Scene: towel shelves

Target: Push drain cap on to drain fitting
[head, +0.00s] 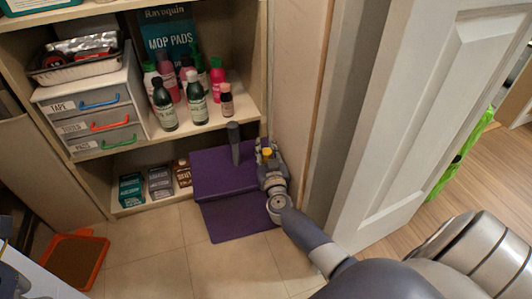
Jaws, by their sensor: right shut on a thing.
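My right gripper (266,148) is by the right edge of a purple box-like thing (222,170), in front of the side panel of the shelves. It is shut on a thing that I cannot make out. A small yellow patch shows at its fingers. A grey upright post or handle (234,145) stands at the purple thing, just left of the gripper. I cannot pick out a drain cap or a drain fitting. My left gripper is not in view.
The shelf (200,135) above holds several bottles (196,97) and a drawer unit (92,108). Small boxes (160,182) stand on the bottom shelf. An orange tray (75,258) lies on the floor. A white door (425,110) is at right. Tiled floor is clear in front.

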